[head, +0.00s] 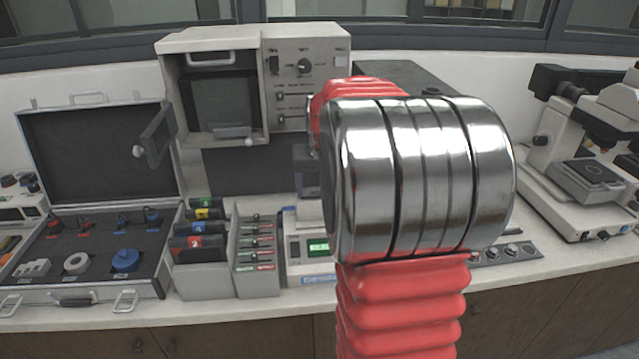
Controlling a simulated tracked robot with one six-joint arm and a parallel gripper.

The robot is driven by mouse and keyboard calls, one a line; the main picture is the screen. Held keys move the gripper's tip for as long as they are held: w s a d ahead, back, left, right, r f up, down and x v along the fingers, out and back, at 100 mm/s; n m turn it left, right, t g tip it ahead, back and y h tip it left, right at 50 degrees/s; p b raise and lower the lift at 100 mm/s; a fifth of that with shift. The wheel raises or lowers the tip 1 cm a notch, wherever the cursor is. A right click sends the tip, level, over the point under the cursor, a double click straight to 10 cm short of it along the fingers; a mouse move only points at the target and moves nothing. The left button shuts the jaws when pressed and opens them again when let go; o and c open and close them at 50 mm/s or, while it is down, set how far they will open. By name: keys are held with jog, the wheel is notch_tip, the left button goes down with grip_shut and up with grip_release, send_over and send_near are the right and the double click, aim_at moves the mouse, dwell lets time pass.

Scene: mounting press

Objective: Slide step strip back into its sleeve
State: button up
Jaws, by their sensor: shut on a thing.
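My gripper is not in view; my own arm, a large shiny metal joint with red ribbed sleeving, covers the middle and right of centre. I cannot make out the step strip; it may be hidden behind my arm. Several dark sleeve-like holders with green, yellow, blue and red labels (200,243) stand in a grey rack (205,283) left of centre. I cannot tell which one, if any, is the strip's sleeve. A second grey rack (257,288) beside it holds several thin flat pieces with red and green marks (258,241).
A beige press (310,55) with its dark door (155,136) swung open stands behind the racks. An open case (95,160) is at left, a device with a green display (318,246) right of the racks, a microscope (590,150) at right. Bare bench front (225,310) is narrow.

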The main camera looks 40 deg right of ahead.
jog(key=o, duration=1.6)
jog(key=v, duration=1.3)
jog(key=shift+s+r, duration=0.2)
jog(key=shift+r, duration=0.15)
